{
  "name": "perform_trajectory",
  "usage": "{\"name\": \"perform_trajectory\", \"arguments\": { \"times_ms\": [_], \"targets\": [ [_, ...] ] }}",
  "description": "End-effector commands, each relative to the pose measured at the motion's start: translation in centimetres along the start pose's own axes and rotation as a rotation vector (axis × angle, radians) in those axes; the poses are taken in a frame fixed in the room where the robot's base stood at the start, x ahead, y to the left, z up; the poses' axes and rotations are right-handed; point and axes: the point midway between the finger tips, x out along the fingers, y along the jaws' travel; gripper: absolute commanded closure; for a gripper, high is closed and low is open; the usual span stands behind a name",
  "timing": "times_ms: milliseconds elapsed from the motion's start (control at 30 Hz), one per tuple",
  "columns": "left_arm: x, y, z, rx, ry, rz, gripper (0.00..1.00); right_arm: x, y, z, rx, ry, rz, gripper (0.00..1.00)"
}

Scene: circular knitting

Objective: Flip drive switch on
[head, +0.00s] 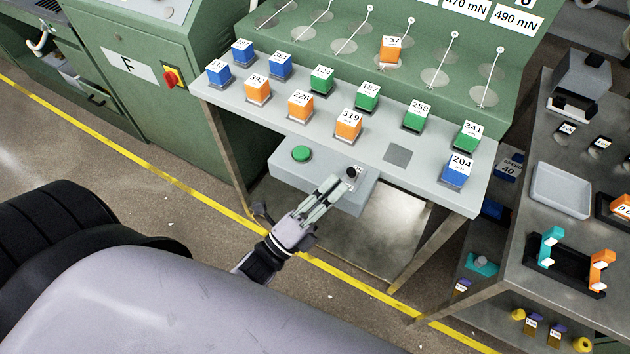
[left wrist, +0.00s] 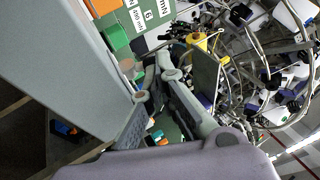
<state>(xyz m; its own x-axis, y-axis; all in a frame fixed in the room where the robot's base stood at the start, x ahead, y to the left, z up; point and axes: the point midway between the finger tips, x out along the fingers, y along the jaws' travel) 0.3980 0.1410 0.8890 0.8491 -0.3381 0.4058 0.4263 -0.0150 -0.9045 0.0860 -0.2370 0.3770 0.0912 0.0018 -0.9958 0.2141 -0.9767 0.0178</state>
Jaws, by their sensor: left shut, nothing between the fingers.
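A grey control box (head: 275,166) hangs at the front of the grey bench. It has a green round button (head: 301,153) on its left and a small black switch knob (head: 351,172) on its right, beside a partly covered white label. My left gripper (head: 339,183) is shut and empty, its fingertips at the knob's lower left; I cannot tell whether they touch it. The left wrist view shows its fingers (left wrist: 160,72) close together, but I cannot make out the switch there. My right gripper is not in view.
Blue, orange and green numbered blocks stand on the bench top (head: 398,155). One orange block (head: 389,50) sits on the green sloped panel behind. A green cabinet (head: 130,66) with a red-yellow rotary switch (head: 172,78) stands left. A metal table (head: 520,215) with a tray (head: 560,192) stands right.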

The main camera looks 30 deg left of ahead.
Motion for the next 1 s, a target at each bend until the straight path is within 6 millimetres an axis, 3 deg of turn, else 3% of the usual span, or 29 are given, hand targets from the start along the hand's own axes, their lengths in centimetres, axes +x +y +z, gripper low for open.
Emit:
{"name": "perform_trajectory", "arguments": {
  "times_ms": [200,567,1000],
  "targets": [
    [1.3,0.0,0.0,0.0,0.0,0.001,1.0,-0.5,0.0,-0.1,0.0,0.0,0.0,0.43],
    [1.4,0.0,0.0,0.0,0.0,0.003,1.0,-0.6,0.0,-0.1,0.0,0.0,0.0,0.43],
    [1.7,-0.3,0.1,-0.02,0.001,0.064,1.0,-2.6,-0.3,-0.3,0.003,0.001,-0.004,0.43]
  ]
}}
